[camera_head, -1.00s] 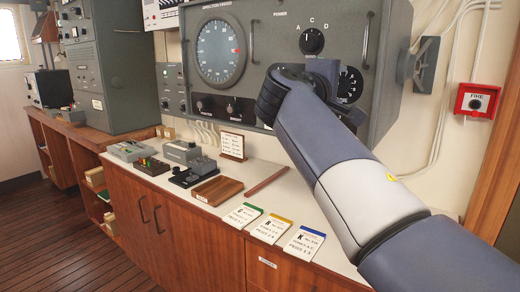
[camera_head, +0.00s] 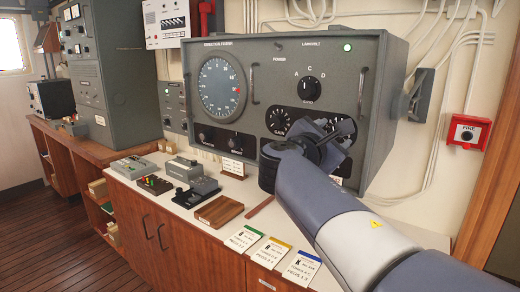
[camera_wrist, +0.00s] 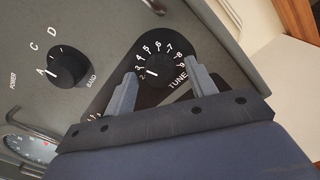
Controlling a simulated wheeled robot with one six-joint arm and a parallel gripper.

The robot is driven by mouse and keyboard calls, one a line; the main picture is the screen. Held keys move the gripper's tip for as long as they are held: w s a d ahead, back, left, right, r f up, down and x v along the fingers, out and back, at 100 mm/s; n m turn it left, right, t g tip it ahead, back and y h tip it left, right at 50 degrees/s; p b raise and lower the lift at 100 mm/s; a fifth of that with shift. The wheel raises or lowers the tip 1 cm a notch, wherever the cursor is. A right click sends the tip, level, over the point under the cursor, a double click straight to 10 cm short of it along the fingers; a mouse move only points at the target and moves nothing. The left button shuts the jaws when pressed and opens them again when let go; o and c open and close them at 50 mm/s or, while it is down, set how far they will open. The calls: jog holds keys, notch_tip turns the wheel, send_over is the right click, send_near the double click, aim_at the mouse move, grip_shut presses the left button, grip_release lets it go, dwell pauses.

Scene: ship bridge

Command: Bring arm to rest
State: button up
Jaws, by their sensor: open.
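My gripper (camera_head: 338,130) is in front of the radio panel's right part in the head view, with my arm reaching up from the lower right. In the wrist view my gripper (camera_wrist: 163,77) is open, its two fingers apart, with nothing seen between them but the panel. The TUNE dial (camera_wrist: 152,70) lies just beyond the fingertips; I cannot tell whether they touch it. In the head view my gripper partly hides that dial.
The grey direction finder cabinet (camera_head: 385,70) carries a BAND knob (camera_head: 310,88), a GAIN dial (camera_head: 279,122), handles and a lit green lamp (camera_head: 348,48). Below, the counter holds a wooden tray (camera_head: 219,211), small devices and coloured cards (camera_head: 244,238). A red fire box (camera_head: 467,132) is on the right wall.

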jog(key=n+p, duration=0.3)
jog(key=n, duration=0.1)
dwell(0.3)
